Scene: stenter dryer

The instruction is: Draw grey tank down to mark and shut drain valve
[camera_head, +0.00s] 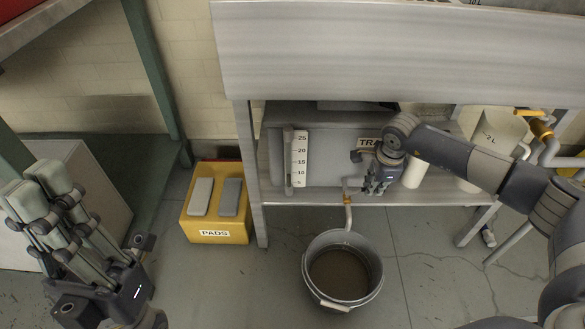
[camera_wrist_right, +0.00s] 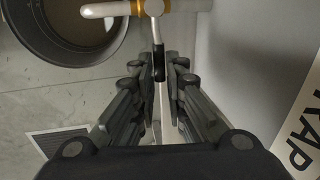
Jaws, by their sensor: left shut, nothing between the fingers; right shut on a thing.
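The grey tank (camera_head: 330,150) sits on the shelf under the bench. A sight tube (camera_head: 288,158) and a white scale (camera_head: 299,158) marked 5 to 25 are on its front; I cannot read the liquid level. The drain valve's lever (camera_wrist_right: 155,32) lies across its pipe (camera_wrist_right: 185,6) in the right wrist view. My right gripper (camera_head: 376,188) is shut on the lever's black tip (camera_wrist_right: 159,66). A bucket (camera_head: 314,285) with brownish liquid stands below the drain pipe; I cannot make out a stream. My left gripper (camera_head: 40,190) is shut and empty at the lower left, away from the tank.
A yellow box (camera_head: 217,238) marked PADS stands on the floor left of the bench. A sign (camera_head: 367,143), partly hidden by my right arm, is on the tank. Containers and brass-fitted pipes (camera_head: 540,128) are at the right.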

